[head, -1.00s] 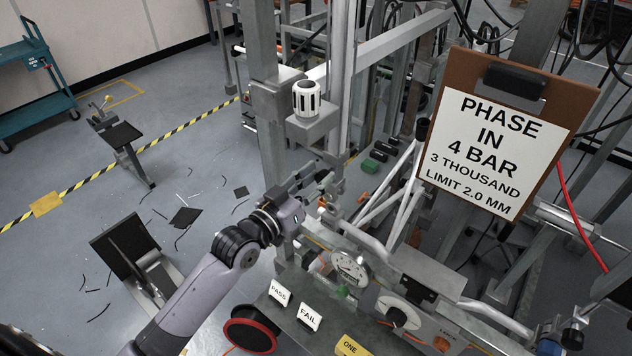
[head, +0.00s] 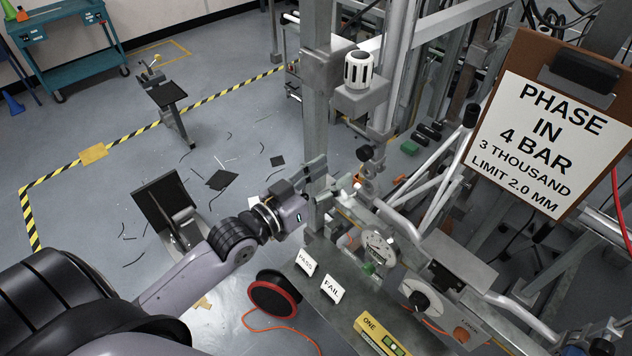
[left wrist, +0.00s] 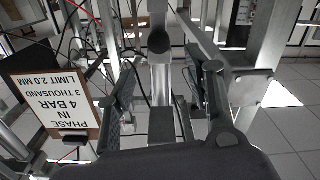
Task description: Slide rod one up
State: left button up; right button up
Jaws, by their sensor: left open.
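My left gripper (head: 330,180) is open beside the metal test frame in the head view, its fingers reaching right towards a small upright fitting with a dark knob (head: 365,153). In the left wrist view the two fingers of my left gripper (left wrist: 166,88) stand apart. An upright metal bar with a dark round knob (left wrist: 159,41) shows between them; I cannot tell how deep it sits or whether a finger touches it. No rod is clearly labelled as rod one. A yellow block marked ONE (head: 381,336) lies on the bench at the front. My right gripper is not visible.
A clipboard reading PHASE IN 4 BAR (head: 535,140) stands at the right. A dial gauge (head: 378,248), PASS card (head: 306,262) and FAIL card (head: 331,289) are near the bench edge. A thick upright post (head: 319,110) stands close behind my gripper. The floor at left has scattered debris.

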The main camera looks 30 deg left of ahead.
pick_arm(q)
jog(key=shift+v, duration=1.9)
jog(key=a+f+n+g+y+b, duration=0.1)
jog(key=a+f+g+y, duration=0.15)
jog(key=f, duration=0.85)
jog(key=a+f+g+y+b, duration=0.1)
jog(key=a+f, duration=0.2)
jog(key=f, duration=0.9)
jog(key=s+a+f+g+y+b, duration=0.1)
jog(key=s+f+g, duration=0.15)
jog(key=f, duration=0.65)
jog(key=s+a+f+g+y, duration=0.1)
jog(key=s+f, duration=0.3)
jog(key=f, duration=0.5)
jog(key=s+d+f+g+b, duration=0.2)
jog(key=s+f+g, duration=0.2)
jog(key=s+f, duration=0.9)
jog(key=s+d+f+m+g, duration=0.1)
jog(key=s+d+f+g, duration=0.1)
jog(key=s+f, duration=0.3)
jog(key=s+d+f+g, duration=0.2)
jog(key=s+f, duration=0.4)
jog(key=s, duration=0.7)
jog(key=shift+f+m+g+y+b, duration=0.35)
jog(key=shift+m+g+b, duration=0.05)
jog(key=shift+g, duration=0.1)
